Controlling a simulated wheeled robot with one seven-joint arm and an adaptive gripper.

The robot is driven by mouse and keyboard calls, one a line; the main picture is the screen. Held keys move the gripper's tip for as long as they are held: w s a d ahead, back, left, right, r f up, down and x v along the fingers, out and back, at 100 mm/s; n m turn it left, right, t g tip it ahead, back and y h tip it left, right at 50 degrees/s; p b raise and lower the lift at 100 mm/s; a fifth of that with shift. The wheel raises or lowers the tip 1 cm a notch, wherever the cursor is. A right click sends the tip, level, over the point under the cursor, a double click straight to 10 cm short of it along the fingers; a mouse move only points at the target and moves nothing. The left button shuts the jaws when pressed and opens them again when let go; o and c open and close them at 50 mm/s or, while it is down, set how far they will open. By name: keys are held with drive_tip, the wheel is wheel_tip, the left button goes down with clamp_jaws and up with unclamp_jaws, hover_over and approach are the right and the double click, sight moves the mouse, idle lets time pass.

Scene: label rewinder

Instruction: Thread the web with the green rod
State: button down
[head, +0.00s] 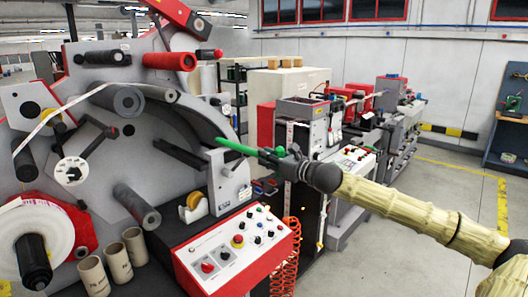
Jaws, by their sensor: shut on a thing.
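The green rod (236,147) is held by my gripper (277,154), which is shut on its right end. The rod points left, its far end near the upper part of a grey bracket at the right side of the rewinder (160,125). I cannot tell whether it touches the bracket. The white web (62,108) runs from a roller at the lower left up to the upper right, toward a dark grey roller (127,101). A large white roll (35,228) sits on a black core at the lower left.
A slanted control panel (238,248) with buttons stands below the gripper. A coiled orange hose (284,255) hangs right of the panel. Open floor (400,255) lies to the right.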

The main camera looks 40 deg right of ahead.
drive_tip(key=shift+s+d+r+p, duration=0.1)
drive_tip(key=shift+s+d+p, duration=0.1)
drive_tip(key=shift+s+p, duration=1.15)
drive_tip(key=shift+s+d+r+p, duration=0.15)
drive_tip(key=shift+s+p, duration=0.9)
drive_tip(key=shift+s, duration=0.55)
drive_tip(key=s+d+p, duration=0.1)
drive_tip(key=s, duration=1.5)
drive_tip(key=shift+s+f, duration=0.2)
drive_tip(key=shift+s, duration=0.05)
